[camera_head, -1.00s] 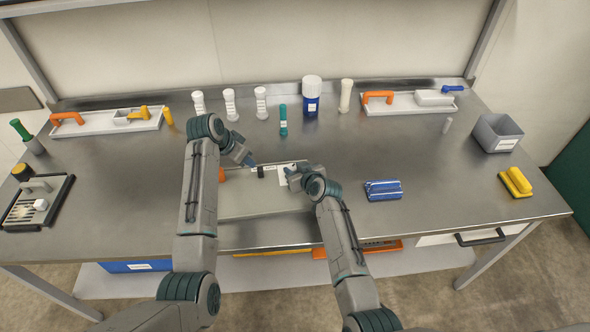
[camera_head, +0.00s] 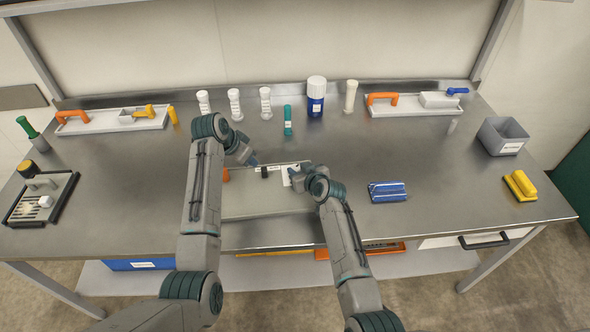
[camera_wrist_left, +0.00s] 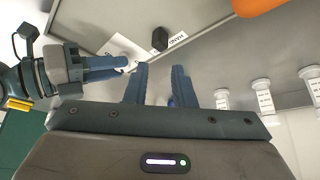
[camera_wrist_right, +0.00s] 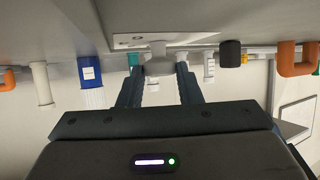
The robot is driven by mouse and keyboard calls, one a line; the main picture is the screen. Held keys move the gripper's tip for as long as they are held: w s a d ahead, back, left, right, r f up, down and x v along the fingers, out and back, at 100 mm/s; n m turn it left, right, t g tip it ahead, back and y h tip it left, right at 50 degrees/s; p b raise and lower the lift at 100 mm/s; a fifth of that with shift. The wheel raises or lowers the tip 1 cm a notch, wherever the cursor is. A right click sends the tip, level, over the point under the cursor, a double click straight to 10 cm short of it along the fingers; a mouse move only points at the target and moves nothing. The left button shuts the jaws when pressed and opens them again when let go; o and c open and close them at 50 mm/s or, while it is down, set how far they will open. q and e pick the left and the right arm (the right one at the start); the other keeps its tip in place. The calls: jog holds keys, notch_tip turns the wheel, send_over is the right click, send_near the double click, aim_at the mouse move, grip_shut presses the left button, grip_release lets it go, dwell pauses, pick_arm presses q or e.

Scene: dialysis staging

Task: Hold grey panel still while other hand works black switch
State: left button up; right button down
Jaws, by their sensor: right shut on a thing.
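The grey panel (camera_head: 258,204) lies flat at the middle front of the table. The black switch (camera_head: 264,172) stands up near its back edge; it also shows in the left wrist view (camera_wrist_left: 160,39) and the right wrist view (camera_wrist_right: 230,54). My right gripper (camera_head: 291,172) is shut on a pale knob (camera_wrist_right: 158,62) at the panel's white plate, right of the switch. My left gripper (camera_head: 254,164) is open and empty, just left of and behind the switch. In the left wrist view its fingers (camera_wrist_left: 158,80) stand apart, with the switch beyond their tips and not between them.
An orange part (camera_head: 225,175) stands on the panel's left, close to my left arm. White bottles (camera_head: 235,104), a teal tube (camera_head: 288,120) and a blue jar (camera_head: 316,98) stand behind.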

pick_arm(q)
jog(key=c, duration=0.4)
jog(key=n, duration=0.2)
jog(key=a+n, duration=0.1)
jog(key=n, duration=0.1)
jog(key=shift+w+g, duration=0.35)
jog(key=shift+g, duration=0.05)
grip_shut()
jog(key=w+a+n+g, duration=0.1)
jog(key=a+n, duration=0.2)
jog(key=n, duration=0.9)
jog(key=w+a+r+n+g, duration=0.1)
jog(key=a+n+g, duration=0.1)
jog(key=n, duration=0.9)
jog(key=shift+w+a+n, duration=0.25)
jog(key=shift+a+n, duration=0.15)
jog(key=shift+a, duration=0.15)
jog(key=shift+r, duration=0.1)
